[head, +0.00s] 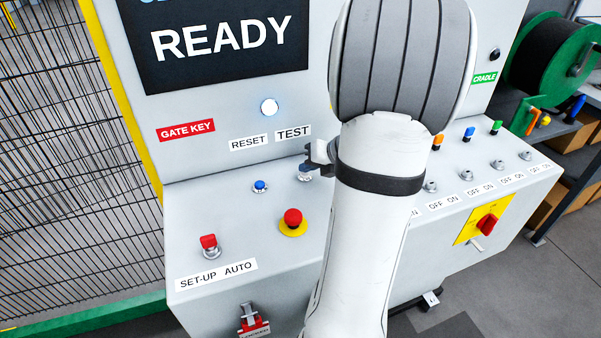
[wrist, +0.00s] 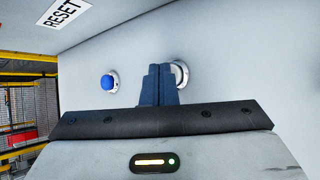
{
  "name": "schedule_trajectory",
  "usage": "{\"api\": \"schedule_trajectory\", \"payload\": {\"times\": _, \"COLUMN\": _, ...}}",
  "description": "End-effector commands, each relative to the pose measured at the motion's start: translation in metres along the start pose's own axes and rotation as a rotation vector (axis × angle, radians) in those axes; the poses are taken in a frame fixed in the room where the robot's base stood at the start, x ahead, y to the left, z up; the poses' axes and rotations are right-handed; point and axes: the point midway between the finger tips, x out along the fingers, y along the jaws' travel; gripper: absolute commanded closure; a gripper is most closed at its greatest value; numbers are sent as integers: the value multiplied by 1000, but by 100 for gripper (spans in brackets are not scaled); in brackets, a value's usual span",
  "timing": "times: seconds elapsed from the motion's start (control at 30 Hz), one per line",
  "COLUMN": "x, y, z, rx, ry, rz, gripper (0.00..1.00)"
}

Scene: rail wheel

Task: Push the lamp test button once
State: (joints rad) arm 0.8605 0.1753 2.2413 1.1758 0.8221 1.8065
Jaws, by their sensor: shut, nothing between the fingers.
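The lamp test button (head: 304,177) sits on the sloping grey panel below the TEST label (head: 293,132). It is whitish with a metal ring and is partly hidden by my gripper in the head view. It also shows in the wrist view (wrist: 181,73), where the fingers cover its left part. My gripper (head: 308,168) is shut and empty, with its dark fingertips (wrist: 160,69) right at the button. I cannot tell whether they touch it.
A blue button (head: 260,186) by the RESET label is just left of the test button. A red emergency stop (head: 292,221) is nearer the front. A red key switch (head: 209,245) stands at left. Several toggle switches and a red rotary switch (head: 487,224) are at right.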

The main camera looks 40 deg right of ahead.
Motion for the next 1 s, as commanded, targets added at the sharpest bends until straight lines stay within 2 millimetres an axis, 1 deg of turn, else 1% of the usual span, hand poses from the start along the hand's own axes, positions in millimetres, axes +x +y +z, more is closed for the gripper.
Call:
{"api": "schedule_trajectory", "payload": {"times": 0.23, "x": 0, "y": 0, "z": 0, "rx": 1, "ry": 1, "rz": 0, "gripper": 100}}
{"api": "schedule_trajectory", "payload": {"times": 0.53, "x": -9, "y": 6, "z": 6, "rx": 1, "ry": 1, "rz": 0, "gripper": 100}}
{"api": "schedule_trajectory", "payload": {"times": 0.87, "x": -9, "y": 6, "z": 6, "rx": 1, "ry": 1, "rz": 0, "gripper": 100}}
{"api": "schedule_trajectory", "payload": {"times": 1.0, "x": -14, "y": 10, "z": 10, "rx": 1, "ry": 0, "rz": 0, "gripper": 100}}
